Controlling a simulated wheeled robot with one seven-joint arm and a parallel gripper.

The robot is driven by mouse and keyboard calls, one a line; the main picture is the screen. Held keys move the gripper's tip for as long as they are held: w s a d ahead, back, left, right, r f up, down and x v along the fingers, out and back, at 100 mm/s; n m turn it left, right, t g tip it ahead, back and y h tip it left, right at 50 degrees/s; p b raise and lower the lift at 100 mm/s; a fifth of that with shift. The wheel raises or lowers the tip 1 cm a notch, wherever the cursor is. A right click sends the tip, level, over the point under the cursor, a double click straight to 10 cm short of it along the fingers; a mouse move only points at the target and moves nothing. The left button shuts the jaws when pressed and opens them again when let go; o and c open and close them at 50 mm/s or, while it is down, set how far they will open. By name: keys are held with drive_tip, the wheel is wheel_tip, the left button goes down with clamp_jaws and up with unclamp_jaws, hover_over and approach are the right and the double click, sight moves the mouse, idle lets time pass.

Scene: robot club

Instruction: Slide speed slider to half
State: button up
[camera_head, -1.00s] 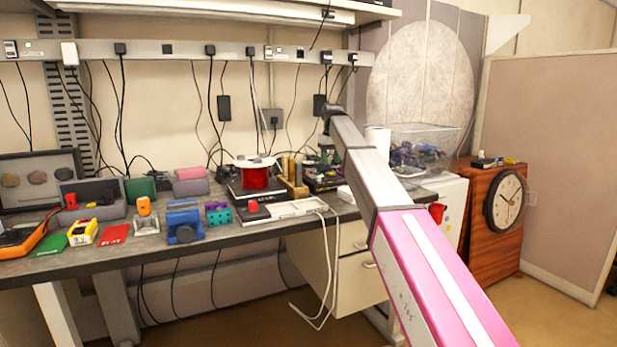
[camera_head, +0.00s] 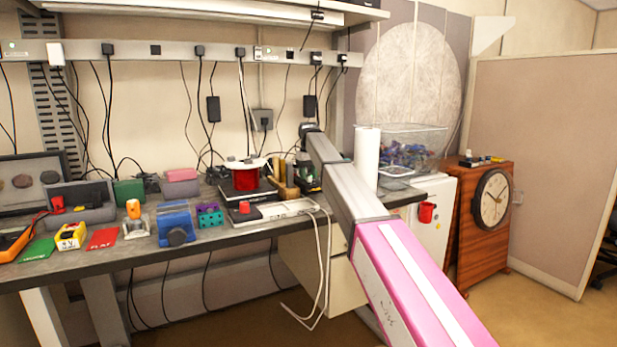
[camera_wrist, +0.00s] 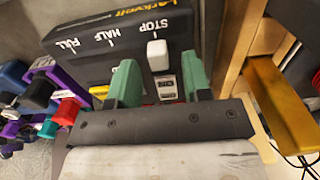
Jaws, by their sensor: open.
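The speed slider's white knob (camera_wrist: 157,55) stands at the STOP mark on a dark control box (camera_wrist: 92,66) in the wrist view. The HALF and FULL marks lie to its left. My gripper (camera_wrist: 160,78) is open, with one green finger on each side of the knob's line in the picture. I cannot tell whether either finger touches the knob. A small white label or counter sits just below the knob, between the fingers. In the head view my gripper is low at the bench's back right, largely hidden, and the slider cannot be made out.
In the wrist view, a wooden frame with a gold bar (camera_wrist: 283,103) stands close on the right, and coloured parts (camera_wrist: 67,111) crowd the left. In the head view, a red spool (camera_head: 246,176), a paper roll (camera_head: 367,160) and a clear bin (camera_head: 408,148) are near my arm.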

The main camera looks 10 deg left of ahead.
sight(318, 180)
drive_tip(key=shift+f, duration=0.45)
clamp_jaws()
drive_tip(key=shift+w+d, duration=0.65)
drive_tip(key=shift+d, duration=0.3)
drive_tip(key=shift+w+d, duration=0.65)
drive_tip(key=shift+d, duration=0.3)
unclamp_jaws()
drive_tip(key=shift+r, duration=0.1)
